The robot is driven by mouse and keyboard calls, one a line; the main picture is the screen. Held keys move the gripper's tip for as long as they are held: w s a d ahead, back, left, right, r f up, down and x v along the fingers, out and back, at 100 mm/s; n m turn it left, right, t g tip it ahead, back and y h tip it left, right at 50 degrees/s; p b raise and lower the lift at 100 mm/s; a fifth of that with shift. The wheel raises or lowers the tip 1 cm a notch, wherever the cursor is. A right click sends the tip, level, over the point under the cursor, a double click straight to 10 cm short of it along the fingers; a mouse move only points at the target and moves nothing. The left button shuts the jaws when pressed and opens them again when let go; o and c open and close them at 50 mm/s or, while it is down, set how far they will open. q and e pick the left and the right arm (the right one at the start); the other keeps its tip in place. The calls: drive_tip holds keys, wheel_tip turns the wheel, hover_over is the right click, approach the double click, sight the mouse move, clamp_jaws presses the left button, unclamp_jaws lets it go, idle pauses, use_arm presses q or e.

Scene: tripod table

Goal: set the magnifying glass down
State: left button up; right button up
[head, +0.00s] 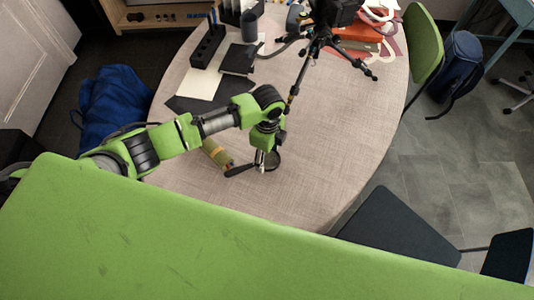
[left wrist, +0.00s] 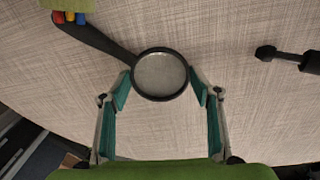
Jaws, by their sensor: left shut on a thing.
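The magnifying glass has a round black rim and a dark handle. In the left wrist view its lens (left wrist: 160,74) lies between my left fingertips (left wrist: 162,88), with the handle pointing to the upper left. My left gripper is shut on the rim from both sides. In the head view the gripper (head: 266,158) points down over the near middle of the table (head: 330,165), with the magnifying glass (head: 240,169) at its tips. I cannot tell whether the glass touches the tabletop. My right gripper is not in view.
A yellow-green case with coloured tips (head: 216,152) lies close to the handle. A black tripod (head: 318,45) stands at the back, with a dark folder (head: 240,58) and organiser (head: 208,46) to its left. The tabletop on the right is clear.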

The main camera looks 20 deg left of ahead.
use_arm(q)
drive_tip(key=shift+f, duration=0.15)
drive_tip(key=o, duration=1.2)
drive_tip(key=shift+c, duration=0.2)
wheel_tip(320, 180, up, 12)
drive_tip(key=b, duration=0.1)
drive_tip(key=shift+r, duration=0.2)
